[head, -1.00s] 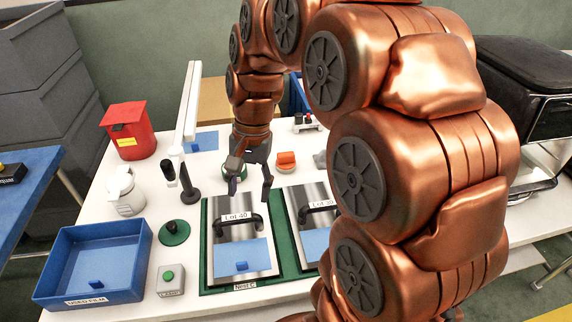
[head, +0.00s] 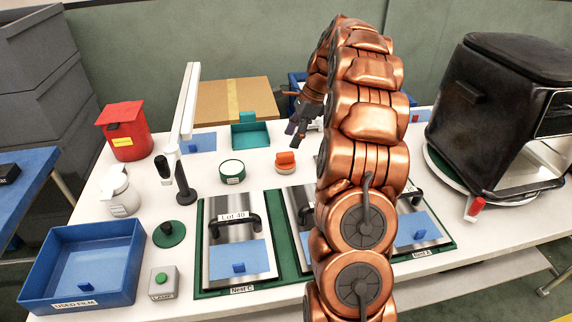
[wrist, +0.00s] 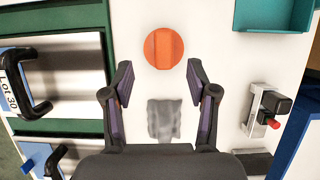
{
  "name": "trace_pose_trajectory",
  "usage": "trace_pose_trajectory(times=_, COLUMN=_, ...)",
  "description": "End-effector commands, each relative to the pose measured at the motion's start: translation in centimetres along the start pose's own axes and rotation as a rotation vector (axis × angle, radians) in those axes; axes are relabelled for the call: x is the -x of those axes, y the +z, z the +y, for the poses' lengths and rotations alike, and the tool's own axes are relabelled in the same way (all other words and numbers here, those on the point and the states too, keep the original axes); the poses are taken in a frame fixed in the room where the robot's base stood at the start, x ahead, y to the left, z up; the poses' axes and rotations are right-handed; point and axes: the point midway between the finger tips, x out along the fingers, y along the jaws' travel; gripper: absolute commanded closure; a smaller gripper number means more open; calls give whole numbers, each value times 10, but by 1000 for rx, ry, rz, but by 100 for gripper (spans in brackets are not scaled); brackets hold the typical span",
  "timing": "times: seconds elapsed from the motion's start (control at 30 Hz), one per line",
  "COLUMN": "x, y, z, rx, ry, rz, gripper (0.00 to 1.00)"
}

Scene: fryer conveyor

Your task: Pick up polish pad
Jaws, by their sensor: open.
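The likely polish pad is an orange round pad (head: 285,165) with a raised grip, resting on the white table behind the plates. It also shows in the wrist view (wrist: 163,48), just beyond my fingertips and centred between their lines. My gripper (head: 298,130) is above the table's back part, near the orange pad. In the wrist view my gripper (wrist: 160,85) is open with nothing between its fingers. A crumpled grey cloth (wrist: 164,120) lies on the table below, between the fingers in that view.
A green-rimmed round tin (head: 232,172) stands left of the orange pad, and a teal tray (head: 250,135) behind it. Steel plates with black handles (head: 238,240) lie in front. A small fixture with a red tip (wrist: 268,112) stands to the right in the wrist view. A lamp post (head: 184,115) rises at left.

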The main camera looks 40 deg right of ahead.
Motion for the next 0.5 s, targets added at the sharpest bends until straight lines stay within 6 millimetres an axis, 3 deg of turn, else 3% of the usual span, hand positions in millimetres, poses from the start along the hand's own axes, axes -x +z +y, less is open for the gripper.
trace_pose_trajectory(times=0.5, x=-30, y=-6, z=-4, rx=-21, ry=-6, rz=-1, gripper=42)
